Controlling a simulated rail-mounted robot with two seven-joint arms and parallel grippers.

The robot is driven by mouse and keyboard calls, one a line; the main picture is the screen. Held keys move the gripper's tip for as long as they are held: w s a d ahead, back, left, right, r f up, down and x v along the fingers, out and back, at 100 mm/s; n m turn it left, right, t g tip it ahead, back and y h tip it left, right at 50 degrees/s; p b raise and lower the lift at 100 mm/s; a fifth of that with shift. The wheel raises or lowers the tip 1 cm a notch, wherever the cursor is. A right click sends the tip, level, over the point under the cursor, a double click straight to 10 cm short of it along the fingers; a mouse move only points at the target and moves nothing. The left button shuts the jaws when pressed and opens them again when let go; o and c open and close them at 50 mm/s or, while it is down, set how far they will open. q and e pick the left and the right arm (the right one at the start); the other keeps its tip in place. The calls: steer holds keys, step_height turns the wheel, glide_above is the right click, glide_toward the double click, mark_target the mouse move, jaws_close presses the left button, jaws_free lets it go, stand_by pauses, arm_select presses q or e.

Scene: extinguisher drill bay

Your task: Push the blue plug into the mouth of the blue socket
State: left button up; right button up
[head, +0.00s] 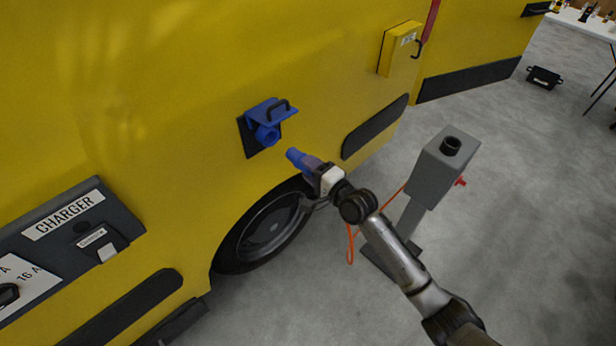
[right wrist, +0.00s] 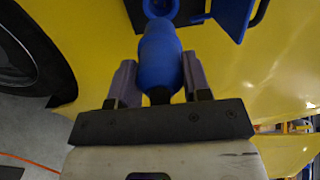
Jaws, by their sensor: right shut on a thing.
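The blue plug (head: 300,159) is held by my right gripper (head: 312,166), which is shut on it. In the right wrist view the blue plug (right wrist: 160,55) stands between the two fingers (right wrist: 158,85), its front end pointing toward the socket. The blue socket (head: 267,133) is on the yellow vehicle side, with its hinged lid (head: 270,110) raised above the mouth. In the head view a short gap separates the plug tip from the socket, which is up and to the left. In the right wrist view the plug's front overlaps the socket (right wrist: 160,8). My left gripper is not in view.
The yellow vehicle wall (head: 200,80) fills the left. A wheel (head: 265,230) is below the socket. A grey post (head: 440,165) stands to the right, with an orange cable (head: 350,248) near it. A yellow box (head: 400,50) is on the wall. Open floor lies right.

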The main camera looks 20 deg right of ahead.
mark_target(288, 152)
steer(key=shift+w+a, duration=0.25)
steer(key=shift+w, duration=0.05)
steer(key=shift+b+x, duration=1.6)
steer(key=shift+x, duration=0.6)
steer(key=shift+w+a, duration=0.1)
steer(key=shift+w, duration=0.2)
steer(key=shift+r, duration=0.1)
steer(key=shift+p, duration=0.4)
steer(key=shift+b+x, duration=0.5)
steer(key=shift+x, duration=0.35)
steer(key=shift+w+a+b, duration=0.25)
steer(key=shift+w+b, duration=0.15)
steer(key=shift+w, duration=0.3)
